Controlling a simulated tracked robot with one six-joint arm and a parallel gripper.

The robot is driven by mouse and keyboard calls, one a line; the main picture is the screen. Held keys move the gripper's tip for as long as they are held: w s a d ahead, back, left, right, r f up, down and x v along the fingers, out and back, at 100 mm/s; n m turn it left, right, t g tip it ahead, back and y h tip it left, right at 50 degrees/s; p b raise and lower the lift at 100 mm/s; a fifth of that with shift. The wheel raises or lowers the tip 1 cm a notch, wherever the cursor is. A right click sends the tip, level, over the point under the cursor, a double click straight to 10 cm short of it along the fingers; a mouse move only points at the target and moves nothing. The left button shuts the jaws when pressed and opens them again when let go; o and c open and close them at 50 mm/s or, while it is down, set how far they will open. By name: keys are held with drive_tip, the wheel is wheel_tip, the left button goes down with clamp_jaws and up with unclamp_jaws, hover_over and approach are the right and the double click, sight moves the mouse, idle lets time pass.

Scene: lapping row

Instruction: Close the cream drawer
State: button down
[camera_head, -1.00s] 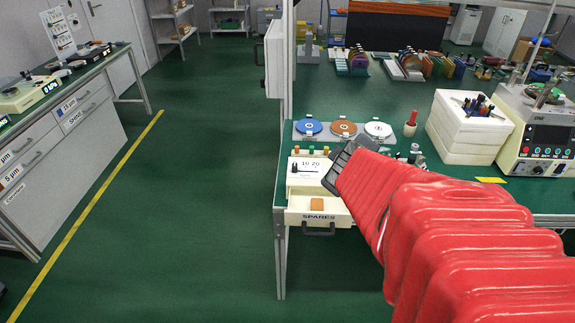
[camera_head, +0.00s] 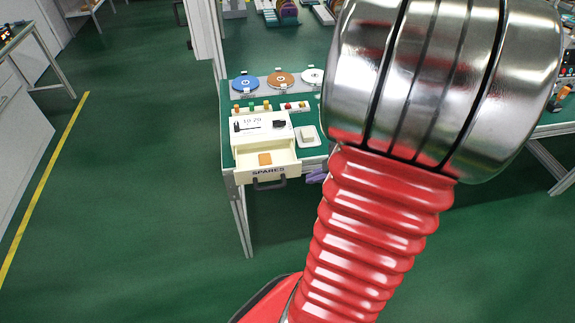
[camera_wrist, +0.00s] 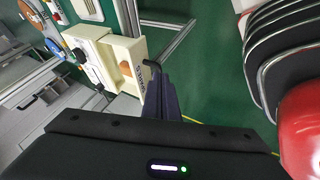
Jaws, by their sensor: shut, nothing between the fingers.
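The cream drawer (camera_head: 288,171), marked SPARES, is open, pulled out from its cream cabinet on the green bench. An orange block (camera_head: 265,159) lies inside it. Its dark handle (camera_head: 269,184) is on the front. In the wrist view the drawer (camera_wrist: 125,50) appears turned on its side, with the handle (camera_wrist: 153,66) close to my fingertips. My gripper (camera_head: 316,177) shows as purple fingers just right of the drawer front, partly hidden by my arm. In the wrist view the gripper (camera_wrist: 158,78) is shut and empty; I cannot tell whether it touches the handle.
Blue, orange and white discs (camera_head: 281,80) sit on a grey plate behind the cabinet. A small white block on a pad (camera_head: 308,134) lies right of the cabinet. The green floor in front of and left of the bench is clear.

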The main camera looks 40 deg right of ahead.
drive_tip(key=shift+w, duration=0.1)
approach(294, 173)
drive_tip(key=w+a+f, duration=0.3)
drive_tip(key=f, duration=0.2)
drive_tip(key=shift+w+d+r, duration=0.15)
drive_tip(key=shift+w+d, duration=0.05)
drive_tip(key=shift+w, duration=0.3)
idle(0.5)
drive_tip(key=shift+w, duration=0.1)
